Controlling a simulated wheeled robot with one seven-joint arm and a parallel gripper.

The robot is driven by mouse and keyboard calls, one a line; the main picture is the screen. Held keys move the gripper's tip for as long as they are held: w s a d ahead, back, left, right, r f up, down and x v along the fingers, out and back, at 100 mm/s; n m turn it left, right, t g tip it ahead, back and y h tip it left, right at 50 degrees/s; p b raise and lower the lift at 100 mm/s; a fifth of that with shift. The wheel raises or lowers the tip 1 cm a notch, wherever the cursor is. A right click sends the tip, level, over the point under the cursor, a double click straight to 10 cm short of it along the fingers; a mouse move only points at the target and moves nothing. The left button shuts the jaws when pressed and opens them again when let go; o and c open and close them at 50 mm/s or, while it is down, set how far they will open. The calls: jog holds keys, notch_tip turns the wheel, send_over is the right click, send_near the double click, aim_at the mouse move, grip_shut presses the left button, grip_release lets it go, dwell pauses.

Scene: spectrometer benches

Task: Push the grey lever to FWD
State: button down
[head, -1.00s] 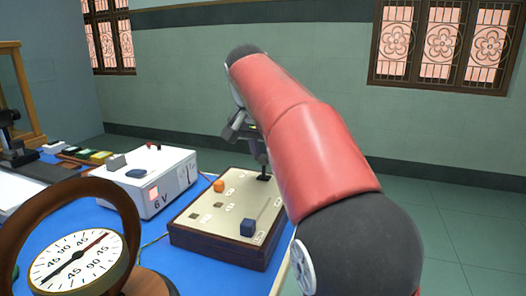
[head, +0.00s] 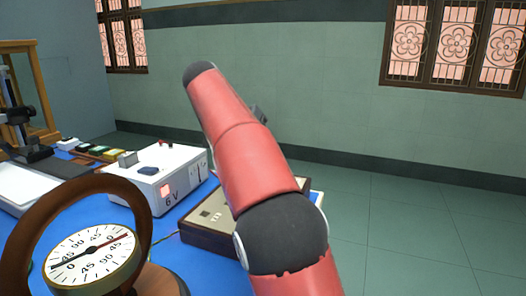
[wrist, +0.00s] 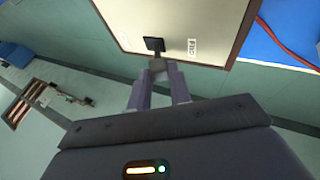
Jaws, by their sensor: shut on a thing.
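The grey lever (wrist: 157,66) shows in the wrist view at the edge of the cream control panel (wrist: 125,18), rising from a small black square base (wrist: 153,44). My gripper (wrist: 158,76) is shut on the lever, with its two fingertips on either side of it. A small white label with dark print (wrist: 192,46) is beside the base, too small to read surely. In the head view the brown-sided panel box (head: 205,236) is partly covered by my red arm, which hides the lever and my fingers.
A white 6 V power supply (head: 168,178) stands left of the panel box on the blue bench top (head: 190,262). A round dial meter in a brown ring (head: 92,255) is at the front left. Open floor (head: 420,235) lies to the right.

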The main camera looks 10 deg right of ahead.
jog(key=shift+a, duration=0.1)
dwell(0.3)
jog(key=c, duration=1.3)
grip_release()
